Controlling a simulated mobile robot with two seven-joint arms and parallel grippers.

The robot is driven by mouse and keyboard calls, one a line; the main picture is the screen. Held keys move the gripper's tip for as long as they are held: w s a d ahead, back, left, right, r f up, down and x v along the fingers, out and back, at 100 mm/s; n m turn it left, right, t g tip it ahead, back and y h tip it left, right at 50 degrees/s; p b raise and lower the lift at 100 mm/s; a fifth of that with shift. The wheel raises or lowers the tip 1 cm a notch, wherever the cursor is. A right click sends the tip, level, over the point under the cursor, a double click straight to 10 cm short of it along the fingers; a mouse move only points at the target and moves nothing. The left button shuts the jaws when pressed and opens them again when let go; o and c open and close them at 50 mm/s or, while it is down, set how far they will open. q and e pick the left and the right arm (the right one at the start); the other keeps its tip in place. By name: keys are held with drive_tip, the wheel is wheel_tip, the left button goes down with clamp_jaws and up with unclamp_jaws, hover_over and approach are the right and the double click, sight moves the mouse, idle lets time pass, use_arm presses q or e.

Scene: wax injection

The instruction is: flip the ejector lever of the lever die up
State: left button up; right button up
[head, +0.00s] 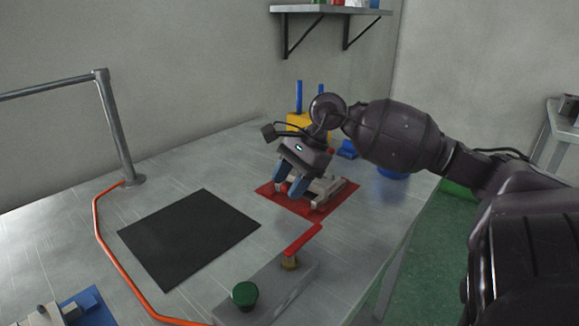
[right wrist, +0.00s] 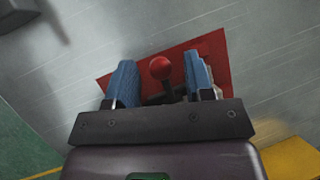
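The lever die (head: 324,190) is a pale, low block on a red mat (head: 343,208) toward the right of the table. In the right wrist view a red ball knob (right wrist: 161,68) shows between my right fingers, over the red mat (right wrist: 214,52). My right gripper (head: 289,188) points down over the die's left side, and it also shows in the right wrist view (right wrist: 158,62). Its blue fingers are apart, with clear gaps on both sides of the knob. The gripper hides much of the die and its lever in the head view. My left gripper is not in view.
A box (head: 265,290) with a green button (head: 245,293) and a red handle (head: 304,238) stands in front. A yellow block (head: 297,121) with blue posts is behind. A black mat (head: 188,238) lies bare at left, beside an orange-red line (head: 110,254) and metal post (head: 115,130).

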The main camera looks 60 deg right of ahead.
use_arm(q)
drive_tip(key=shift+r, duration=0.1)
use_arm(e)
drive_tip(key=shift+r, duration=0.1)
drive_tip(key=shift+s+d+r, duration=0.1)
drive_tip(key=shift+d+r, duration=0.05)
drive_tip(key=shift+r, duration=0.15)
drive_tip(key=p+v, duration=0.1)
drive_tip(key=v, duration=0.2)
use_arm(q)
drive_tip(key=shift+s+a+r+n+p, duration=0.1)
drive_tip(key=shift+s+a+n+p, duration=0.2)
drive_tip(key=shift+p, duration=0.35)
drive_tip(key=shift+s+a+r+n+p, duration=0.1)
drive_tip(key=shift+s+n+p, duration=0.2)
drive_tip(key=shift+p, duration=0.35)
use_arm(e)
drive_tip(key=v, duration=0.7)
